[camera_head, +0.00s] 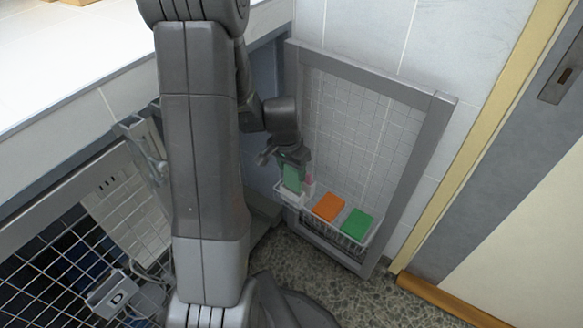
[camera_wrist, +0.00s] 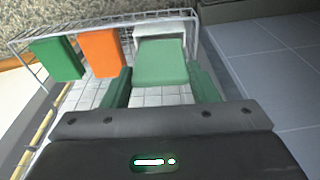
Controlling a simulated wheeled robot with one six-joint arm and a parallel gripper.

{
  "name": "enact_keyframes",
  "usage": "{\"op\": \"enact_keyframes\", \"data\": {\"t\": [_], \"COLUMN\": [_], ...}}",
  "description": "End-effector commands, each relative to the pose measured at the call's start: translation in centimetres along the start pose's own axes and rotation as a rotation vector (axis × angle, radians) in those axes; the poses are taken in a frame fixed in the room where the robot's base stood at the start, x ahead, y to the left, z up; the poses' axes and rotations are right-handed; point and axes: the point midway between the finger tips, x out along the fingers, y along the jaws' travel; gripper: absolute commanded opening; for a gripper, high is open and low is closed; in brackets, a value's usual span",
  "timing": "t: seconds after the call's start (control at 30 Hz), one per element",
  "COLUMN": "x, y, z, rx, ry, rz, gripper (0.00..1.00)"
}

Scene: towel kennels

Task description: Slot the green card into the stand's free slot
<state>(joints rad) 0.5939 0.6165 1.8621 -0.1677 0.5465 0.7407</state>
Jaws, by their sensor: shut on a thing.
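My gripper (camera_head: 291,163) is shut on a pale green card (camera_head: 291,180), which hangs down at the left end of the stand. In the wrist view the green card (camera_wrist: 160,68) lies between my two fingers. Its far edge meets a white holder (camera_wrist: 166,31) at that end of the stand; I cannot tell whether the edge is inside it. The stand is a wire rack (camera_head: 350,244) low on a grey-framed mesh panel. It holds an orange card (camera_head: 329,207) and a brighter green card (camera_head: 357,224), side by side to the right of my gripper.
The grey-framed mesh panel (camera_head: 428,150) stands behind the rack against a tiled wall. A white-topped counter (camera_head: 75,60) is at the left, with a black wire grille (camera_head: 45,285) below. A door (camera_head: 520,200) is at the right. The speckled floor (camera_head: 300,262) in front is clear.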

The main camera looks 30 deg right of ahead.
Motion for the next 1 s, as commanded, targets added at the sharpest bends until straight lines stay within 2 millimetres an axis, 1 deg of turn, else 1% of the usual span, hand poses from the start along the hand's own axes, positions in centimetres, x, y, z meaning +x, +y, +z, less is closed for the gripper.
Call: {"op": "enact_keyframes", "data": {"t": [1.0], "x": [2.7], "y": [0.0], "z": [0.4], "rx": [0.000], "ry": [0.000], "rz": [0.000], "gripper": [0.32]}}
